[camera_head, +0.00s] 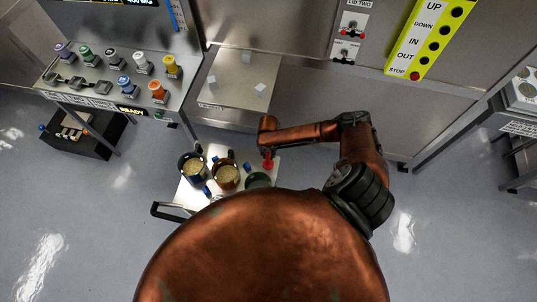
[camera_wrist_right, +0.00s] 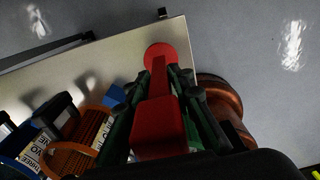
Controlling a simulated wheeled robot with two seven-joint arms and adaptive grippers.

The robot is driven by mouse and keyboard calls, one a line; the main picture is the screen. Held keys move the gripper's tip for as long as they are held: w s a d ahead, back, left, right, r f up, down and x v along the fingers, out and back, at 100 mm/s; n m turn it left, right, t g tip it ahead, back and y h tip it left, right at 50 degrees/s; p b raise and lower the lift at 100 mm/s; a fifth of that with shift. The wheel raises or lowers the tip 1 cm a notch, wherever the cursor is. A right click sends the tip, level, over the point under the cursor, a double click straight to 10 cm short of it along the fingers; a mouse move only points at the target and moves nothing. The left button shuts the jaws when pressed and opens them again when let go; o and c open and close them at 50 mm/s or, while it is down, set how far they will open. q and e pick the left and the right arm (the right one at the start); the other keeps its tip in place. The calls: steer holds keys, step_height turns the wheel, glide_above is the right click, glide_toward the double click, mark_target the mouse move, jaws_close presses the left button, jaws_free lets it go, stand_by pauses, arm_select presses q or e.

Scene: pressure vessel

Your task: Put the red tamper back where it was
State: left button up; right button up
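The red tamper (camera_head: 268,163) shows in the head view under the end of my right arm, above the cart's right side. In the right wrist view the tamper (camera_wrist_right: 160,110) lies lengthwise between the fingers, its round disc at the far end over the pale cart top. My right gripper (camera_wrist_right: 160,92) has a finger close along each side of it and appears shut on it. In the head view the right gripper (camera_head: 267,148) is small, and its fingertips are hard to make out. My left gripper is not in view.
The white cart (camera_head: 189,195) carries a blue pot (camera_head: 186,180), an orange pot (camera_head: 219,186) and a green one (camera_head: 258,181), partly hidden by my body. A bench with coloured knobs (camera_head: 103,88) stands at left. A metal platform (camera_head: 232,97) lies behind the cart.

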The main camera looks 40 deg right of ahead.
steer(key=o, duration=0.5)
step_height(320, 180, up, 12)
steer(key=shift+r, duration=0.15)
stand_by(0.4)
